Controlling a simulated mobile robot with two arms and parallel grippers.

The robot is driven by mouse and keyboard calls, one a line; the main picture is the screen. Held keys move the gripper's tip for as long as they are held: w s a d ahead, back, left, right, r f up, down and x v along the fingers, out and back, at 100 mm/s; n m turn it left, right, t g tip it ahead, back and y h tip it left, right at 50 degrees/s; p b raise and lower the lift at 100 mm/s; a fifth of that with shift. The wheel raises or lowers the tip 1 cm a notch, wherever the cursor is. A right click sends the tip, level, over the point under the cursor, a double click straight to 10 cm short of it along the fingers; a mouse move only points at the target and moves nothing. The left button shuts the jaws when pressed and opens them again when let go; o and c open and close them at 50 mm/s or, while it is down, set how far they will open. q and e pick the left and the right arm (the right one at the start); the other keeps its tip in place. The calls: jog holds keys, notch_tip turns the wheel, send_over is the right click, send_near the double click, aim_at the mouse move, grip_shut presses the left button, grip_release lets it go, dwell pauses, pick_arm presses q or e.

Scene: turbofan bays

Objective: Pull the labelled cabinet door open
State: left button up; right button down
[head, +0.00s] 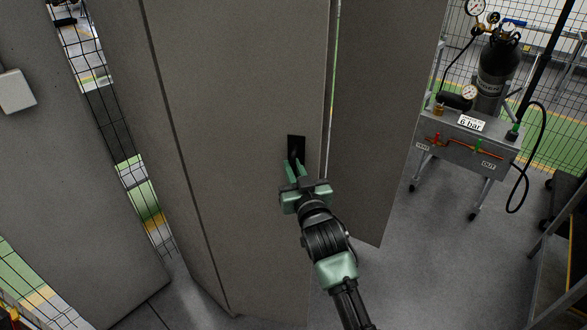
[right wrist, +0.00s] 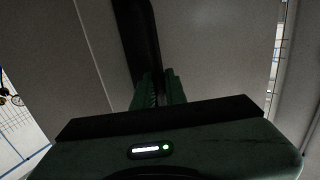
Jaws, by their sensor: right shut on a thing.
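A tall grey cabinet door (head: 235,110) fills the middle of the head view, with a black handle (head: 297,146) near its right edge. My right gripper (head: 295,170) is shut on this handle, its green fingers against the door face. In the right wrist view, the handle (right wrist: 136,35) runs down to the green fingers (right wrist: 160,88), which close around its lower part. No label on the door can be made out. My left gripper is not in view.
Another grey panel (head: 380,90) stands right of the door, past a narrow gap. A wheeled cart (head: 470,140) with a gas bottle (head: 497,70) stands at the right. Another grey panel (head: 70,170) is at the left. Grey floor (head: 440,270) lies clear at the lower right.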

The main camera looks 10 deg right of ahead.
jog(key=c, duration=1.5)
grip_release()
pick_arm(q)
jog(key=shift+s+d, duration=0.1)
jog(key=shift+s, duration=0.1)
pick_arm(e)
jog(key=shift+o, duration=0.2)
jog(key=shift+a, duration=0.1)
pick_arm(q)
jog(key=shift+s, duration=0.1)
